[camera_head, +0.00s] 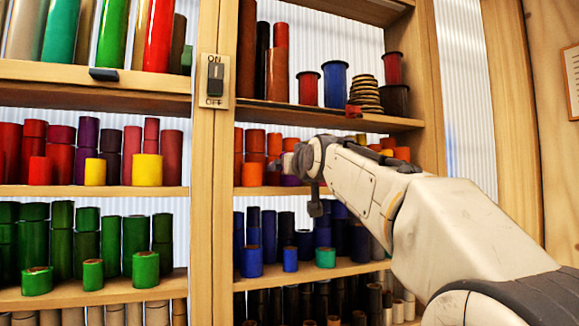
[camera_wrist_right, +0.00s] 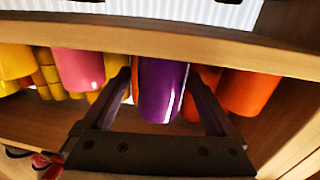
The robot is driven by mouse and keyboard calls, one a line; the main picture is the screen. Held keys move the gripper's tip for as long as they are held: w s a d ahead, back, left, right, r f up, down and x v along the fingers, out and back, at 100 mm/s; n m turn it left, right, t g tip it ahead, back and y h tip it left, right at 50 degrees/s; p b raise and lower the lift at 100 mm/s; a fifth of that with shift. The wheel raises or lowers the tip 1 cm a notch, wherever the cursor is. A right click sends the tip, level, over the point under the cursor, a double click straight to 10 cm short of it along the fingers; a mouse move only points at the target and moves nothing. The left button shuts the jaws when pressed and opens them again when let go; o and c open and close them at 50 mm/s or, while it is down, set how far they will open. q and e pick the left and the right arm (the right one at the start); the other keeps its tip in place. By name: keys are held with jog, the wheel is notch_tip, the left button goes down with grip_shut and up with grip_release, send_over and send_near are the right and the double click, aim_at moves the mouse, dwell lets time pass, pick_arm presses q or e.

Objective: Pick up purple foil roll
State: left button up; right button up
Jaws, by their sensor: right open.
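A shiny purple foil roll (camera_wrist_right: 163,90) stands on a shelf in the middle of the right wrist view. My right gripper (camera_wrist_right: 158,82) is open, with one finger on each side of this roll; whether either finger touches it I cannot tell. In the head view my right gripper (camera_head: 296,160) reaches to the middle shelf of the right-hand bay. It hides most of what is behind it, and only a bit of purple (camera_head: 290,181) shows below it. My left gripper is not in view.
Orange rolls (camera_wrist_right: 249,92) stand close on the right of the purple roll, and a pink roll (camera_wrist_right: 79,70) and yellow rolls on the left. A shelf board (camera_wrist_right: 150,42) runs just above. A wooden post (camera_head: 211,200) with a switch (camera_head: 215,78) divides the bays.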

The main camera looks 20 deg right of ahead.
grip_shut()
